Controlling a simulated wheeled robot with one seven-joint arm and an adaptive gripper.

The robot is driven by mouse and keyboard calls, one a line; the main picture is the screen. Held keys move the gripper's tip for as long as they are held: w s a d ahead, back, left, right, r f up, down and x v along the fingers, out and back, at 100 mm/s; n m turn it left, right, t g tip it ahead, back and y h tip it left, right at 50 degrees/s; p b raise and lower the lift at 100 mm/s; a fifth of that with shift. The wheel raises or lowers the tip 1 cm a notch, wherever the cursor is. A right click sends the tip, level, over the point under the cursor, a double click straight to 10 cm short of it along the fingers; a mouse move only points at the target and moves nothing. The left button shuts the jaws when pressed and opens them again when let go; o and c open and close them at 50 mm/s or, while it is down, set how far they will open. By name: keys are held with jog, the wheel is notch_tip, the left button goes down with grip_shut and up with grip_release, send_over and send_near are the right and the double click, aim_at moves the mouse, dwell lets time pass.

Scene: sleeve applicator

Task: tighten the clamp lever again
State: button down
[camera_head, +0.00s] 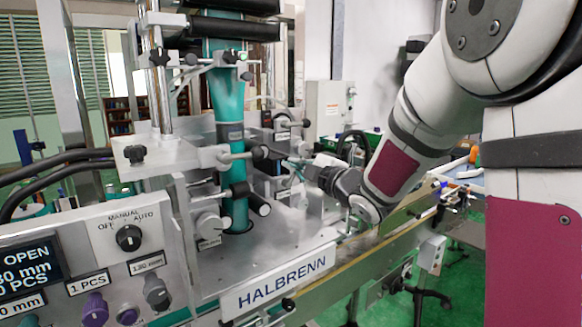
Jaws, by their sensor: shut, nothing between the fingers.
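The sleeve applicator has a teal sleeve (228,88) running down its middle through a dark collar. Beside the collar, a metal clamp block (213,157) carries a short bar, and a dark lever-like handle (262,153) shows at its right. I cannot tell for sure that this is the clamp lever, nor how tight it is. My gripper (290,163) comes in from the right, its shut fingers pointing left, close to the handle's right end. It holds nothing. Whether the fingertips touch the handle is too small to tell.
Black-ended rollers (258,204) and small knobs crowd the space below my gripper. The HALBRENN rail (280,281) and conveyor run along the front. A control panel (95,265) at lower left has a display reading OPEN. A grey box (328,112) stands behind.

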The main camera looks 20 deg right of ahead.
jog(key=shift+w+d+f+m+p, duration=0.2)
jog(key=shift+d+m, duration=0.25)
jog(key=shift+m, duration=0.3)
jog(key=shift+w+d+r+m+p, duration=0.1)
jog(key=shift+d+m+p, duration=0.25)
jog(key=shift+m, duration=0.4)
jog(key=shift+d, duration=0.1)
